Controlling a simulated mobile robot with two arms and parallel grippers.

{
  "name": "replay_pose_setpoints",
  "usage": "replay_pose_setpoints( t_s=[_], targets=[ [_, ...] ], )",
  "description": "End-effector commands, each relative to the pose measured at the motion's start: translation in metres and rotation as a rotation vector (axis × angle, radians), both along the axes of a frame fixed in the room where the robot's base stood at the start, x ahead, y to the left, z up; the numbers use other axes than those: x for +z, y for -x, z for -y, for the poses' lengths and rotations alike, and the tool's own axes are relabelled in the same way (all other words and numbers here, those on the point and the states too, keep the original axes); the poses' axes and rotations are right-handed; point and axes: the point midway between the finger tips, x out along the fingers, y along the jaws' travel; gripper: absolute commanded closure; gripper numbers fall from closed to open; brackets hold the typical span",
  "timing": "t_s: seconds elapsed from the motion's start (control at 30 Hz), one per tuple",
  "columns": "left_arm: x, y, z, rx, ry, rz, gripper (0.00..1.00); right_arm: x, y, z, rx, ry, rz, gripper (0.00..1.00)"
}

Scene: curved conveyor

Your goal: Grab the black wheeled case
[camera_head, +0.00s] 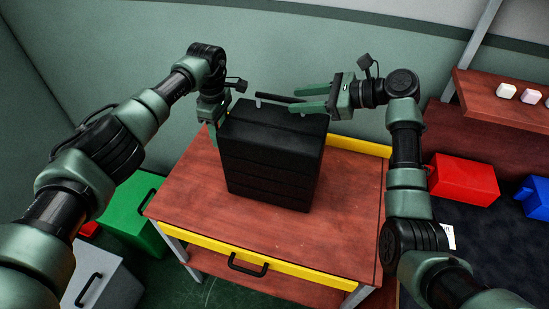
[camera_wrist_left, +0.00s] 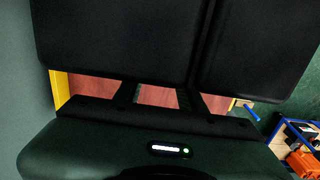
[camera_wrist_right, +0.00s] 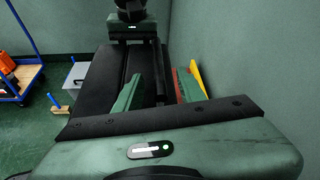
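The black wheeled case (camera_head: 272,150) stands upright on the wooden cart's top, with a black handle bar above it. My right gripper (camera_head: 293,99) is at the case's upper right with its fingers apart. In the right wrist view, the black bar (camera_wrist_right: 160,85) lies between its two green fingers, with no clear grip. My left gripper (camera_head: 213,138) points down beside the case's left side, partly hidden by it. In the left wrist view, its dark fingers are apart and point at the case (camera_wrist_left: 120,40), which fills the upper view; contact cannot be told.
The wooden cart (camera_head: 180,185) has a yellow-edged drawer (camera_head: 235,260). A green box (camera_head: 130,220) and a grey box (camera_head: 103,275) stand at left. A red box (camera_head: 463,180) and a blue box (camera_head: 535,197) are at right, below a shelf (camera_head: 500,105). A wall lies close behind.

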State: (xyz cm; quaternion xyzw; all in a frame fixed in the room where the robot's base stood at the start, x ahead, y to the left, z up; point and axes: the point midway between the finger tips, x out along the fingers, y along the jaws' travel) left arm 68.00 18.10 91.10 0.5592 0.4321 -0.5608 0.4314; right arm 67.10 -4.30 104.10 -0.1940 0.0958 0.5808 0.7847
Motion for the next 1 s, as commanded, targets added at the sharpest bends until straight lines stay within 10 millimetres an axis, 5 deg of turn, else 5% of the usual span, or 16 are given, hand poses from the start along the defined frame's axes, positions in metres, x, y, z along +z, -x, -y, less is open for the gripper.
replay_pose_setpoints(
  t_s=[0.23, 0.6, 0.77, 1.0],
  targets=[
    [-0.028, 0.0, 0.0, 0.0, 0.0, -0.001, 0.6, -0.01, -0.008, -0.025, 0.001, -0.001, -0.001, 0.6],
    [-0.032, 0.0, 0.0, -0.001, -0.001, 0.001, 0.6, -0.012, -0.01, -0.028, 0.0, 0.001, 0.0, 0.6],
    [-0.032, 0.0, 0.0, -0.001, -0.001, 0.0, 1.0, -0.012, -0.01, -0.028, 0.0, 0.0, 0.0, 1.0],
    [-0.032, 0.0, 0.0, -0.001, -0.001, 0.001, 1.0, -0.012, -0.01, -0.028, 0.0, 0.0, 0.0, 1.0]
  ],
)
